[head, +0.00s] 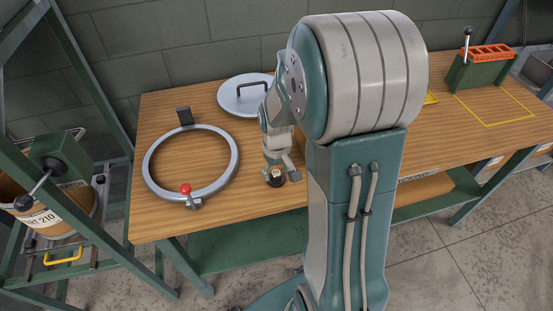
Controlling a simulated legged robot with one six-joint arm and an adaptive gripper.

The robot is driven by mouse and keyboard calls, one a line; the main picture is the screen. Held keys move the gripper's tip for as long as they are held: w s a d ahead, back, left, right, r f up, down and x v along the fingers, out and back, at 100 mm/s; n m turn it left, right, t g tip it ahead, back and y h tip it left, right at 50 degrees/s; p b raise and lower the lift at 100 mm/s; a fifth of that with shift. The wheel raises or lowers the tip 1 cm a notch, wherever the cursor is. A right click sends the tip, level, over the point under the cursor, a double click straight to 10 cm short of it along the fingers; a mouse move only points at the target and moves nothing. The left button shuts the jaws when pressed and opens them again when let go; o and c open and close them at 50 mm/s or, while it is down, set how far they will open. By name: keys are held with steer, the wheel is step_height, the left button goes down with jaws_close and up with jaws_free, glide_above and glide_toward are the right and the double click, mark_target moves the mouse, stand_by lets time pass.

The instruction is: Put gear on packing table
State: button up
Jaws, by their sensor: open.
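My gripper (277,165) points down near the front edge of the wooden table (225,215), right of the metal ring. Its jaws are open. A small dark round thing with a brassy middle (277,180) shows right at the fingertips. It is too small to tell whether it is the gear, or whether it touches the fingers. No other thing clearly looks like a gear. My arm hides the middle of the table.
A metal ring with a red-knobbed clamp (185,189) lies at the left of the table. A round lid with a handle (232,100) lies behind. A green stand with an orange block (478,70) is at the far right. A bucket (58,218) stands in the green frame at left.

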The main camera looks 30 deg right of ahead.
mark_target(277, 172)
step_height(277, 172, up, 11)
steer(key=s+a+r+t, duration=0.5)
steer(key=s+a+r, duration=0.4)
steer(key=s+a, duration=0.2)
steer(key=shift+s+r+t, duration=0.25)
steer(key=shift+s+t, duration=0.05)
steer(key=shift+s, duration=0.65)
stand_by(0.5)
